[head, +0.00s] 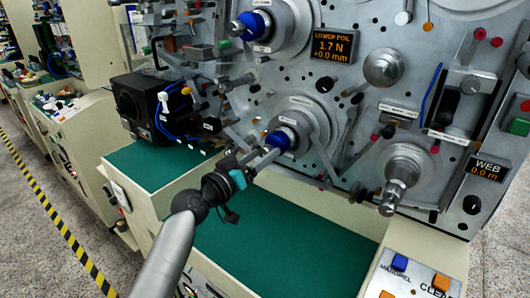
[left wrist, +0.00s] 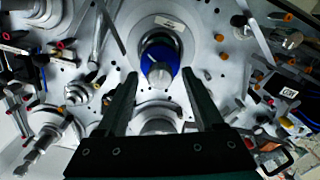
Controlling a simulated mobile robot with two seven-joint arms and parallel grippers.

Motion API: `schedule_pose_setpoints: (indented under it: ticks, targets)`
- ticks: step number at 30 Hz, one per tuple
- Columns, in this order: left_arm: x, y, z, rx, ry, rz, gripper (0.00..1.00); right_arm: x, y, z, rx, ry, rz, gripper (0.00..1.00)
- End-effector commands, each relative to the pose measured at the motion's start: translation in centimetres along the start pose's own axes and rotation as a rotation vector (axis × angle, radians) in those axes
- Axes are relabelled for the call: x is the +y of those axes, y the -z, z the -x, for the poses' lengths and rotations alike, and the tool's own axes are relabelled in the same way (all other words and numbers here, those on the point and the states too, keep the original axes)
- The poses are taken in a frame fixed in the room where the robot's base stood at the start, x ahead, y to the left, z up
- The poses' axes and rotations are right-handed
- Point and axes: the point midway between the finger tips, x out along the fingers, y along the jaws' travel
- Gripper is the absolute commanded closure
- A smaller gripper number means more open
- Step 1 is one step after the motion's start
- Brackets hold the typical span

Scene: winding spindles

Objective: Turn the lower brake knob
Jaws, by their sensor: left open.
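The lower brake knob (head: 279,140) is blue with a grey end and sits on a round grey hub on the machine's front panel. It also shows in the left wrist view as a blue collar with a pale tip (left wrist: 160,52). My left gripper (head: 264,160) is open at the knob, with its fingers pointing at the panel. In the left wrist view, the two dark fingers (left wrist: 159,76) stand apart on either side of the knob's near end. I cannot tell whether they touch it. My right gripper is not in view.
A similar blue knob (head: 251,26) sits higher on the panel. A display reading 1.7 N (head: 333,46) is at its right. A metal spindle (head: 396,185) juts out to the right. A black box with blue cables (head: 143,106) stands left. The green shelf (head: 270,245) below is clear.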

Motion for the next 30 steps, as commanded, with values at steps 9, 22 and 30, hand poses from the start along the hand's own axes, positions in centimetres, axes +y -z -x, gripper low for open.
schedule_pose_setpoints:
  ticks: [9, 22, 30]
  targets:
    - [0.0, 0.0, -1.8, 0.0, -0.001, 0.0, 0.31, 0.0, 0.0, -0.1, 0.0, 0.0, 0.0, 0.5]
    - [0.0, 0.0, -1.8, 0.0, 0.0, 0.0, 0.5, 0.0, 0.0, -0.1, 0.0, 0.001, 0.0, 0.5]
    - [0.0, 0.0, -1.7, -0.001, 0.0, 0.0, 0.8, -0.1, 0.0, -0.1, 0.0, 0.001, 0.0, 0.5]
